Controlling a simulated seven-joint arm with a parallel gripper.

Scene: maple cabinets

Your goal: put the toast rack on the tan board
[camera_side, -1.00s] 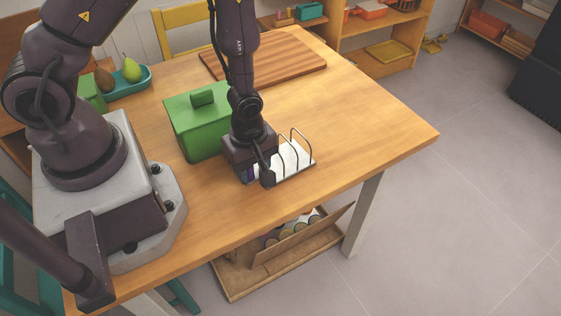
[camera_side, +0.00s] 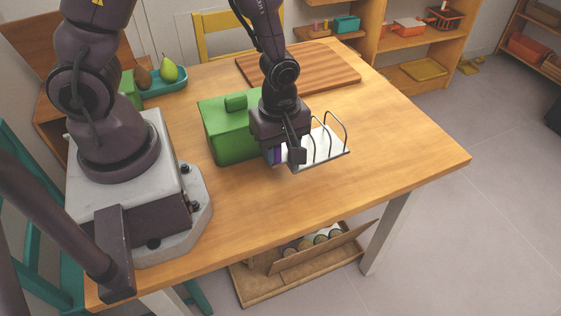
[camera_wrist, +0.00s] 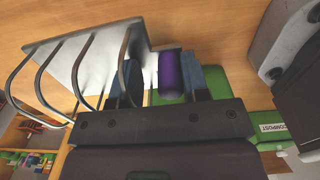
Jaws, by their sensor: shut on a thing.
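The toast rack (camera_side: 331,152) has a white base plate and thin metal hoops. In the wrist view the rack (camera_wrist: 88,55) extends to the left of the fingers. My gripper (camera_side: 284,157) is shut on its purple end piece (camera_wrist: 171,74), between the blue-grey fingers in the wrist view. The rack appears held slightly above the table, roughly level. The tan board (camera_side: 298,68), striped wood, lies flat and empty at the back of the table, beyond my gripper. My gripper hides the near end of the rack in the side view.
A green lidded bin (camera_side: 226,132), labelled compost in the wrist view, stands close left of my gripper. A teal tray (camera_side: 166,87) with pears is at the back left. The table (camera_side: 400,150) is clear to the right. A yellow chair (camera_side: 222,37) stands behind.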

